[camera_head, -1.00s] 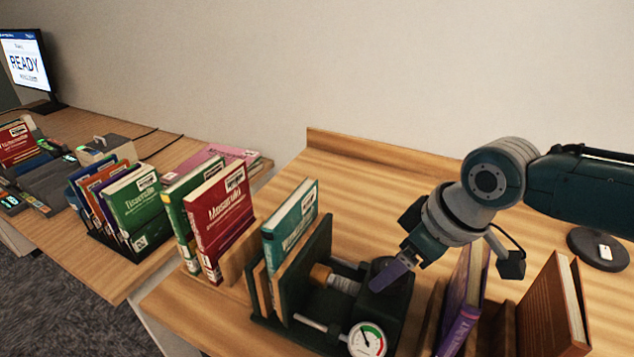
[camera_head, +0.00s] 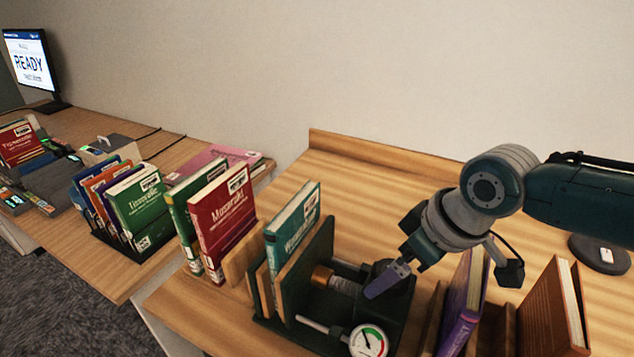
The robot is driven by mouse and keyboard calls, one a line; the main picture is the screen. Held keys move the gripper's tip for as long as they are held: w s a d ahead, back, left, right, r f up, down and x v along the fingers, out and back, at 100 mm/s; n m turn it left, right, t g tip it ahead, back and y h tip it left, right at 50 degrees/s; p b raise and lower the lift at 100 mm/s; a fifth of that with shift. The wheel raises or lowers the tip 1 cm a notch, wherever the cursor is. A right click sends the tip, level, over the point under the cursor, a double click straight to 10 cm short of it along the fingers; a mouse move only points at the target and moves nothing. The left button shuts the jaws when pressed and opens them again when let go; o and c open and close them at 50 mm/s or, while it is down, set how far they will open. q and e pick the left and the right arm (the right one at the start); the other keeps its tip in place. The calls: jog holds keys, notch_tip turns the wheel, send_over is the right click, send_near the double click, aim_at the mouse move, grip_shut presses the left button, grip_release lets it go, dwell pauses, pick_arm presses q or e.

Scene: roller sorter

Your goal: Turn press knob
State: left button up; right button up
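The book press (camera_head: 394,310) is a dark green frame on the wooden table, with a brass and steel screw (camera_head: 338,281), rods and a round dial gauge (camera_head: 369,342) at its front. A teal book (camera_head: 292,232) stands upright between its boards. The knob itself is not clearly visible; my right gripper covers the screw's right end. My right gripper (camera_head: 386,280) reaches in from the right, its purple-grey finger at the press's end block. I cannot tell whether its fingers are apart or closed on the knob. My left gripper is not in view.
Red and green books (camera_head: 222,217) stand left of the press. A purple book (camera_head: 463,300) and a brown book (camera_head: 552,311) stand to its right. A rack of books (camera_head: 133,212) and a READY monitor (camera_head: 31,62) are on the left table. The table behind the press is clear.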

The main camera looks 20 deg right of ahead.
jog(key=p+v, duration=0.2)
jog(key=v, duration=0.8)
dwell(0.4)
jog(key=s+a+f+n, duration=0.1)
jog(key=s+a, duration=0.7)
jog(key=a, duration=0.1)
jog(key=s+r+m+h, duration=0.1)
jog(key=s+r+m, duration=0.2)
jog(key=s, duration=0.5)
notch_tip(320, 180, up, 30)
jog(key=d+p, duration=0.1)
jog(key=p, duration=2.8)
jog(key=shift+s+f+g+p, duration=0.15)
jog(key=shift+s+g+p, duration=0.15)
jog(key=shift+s, duration=0.05)
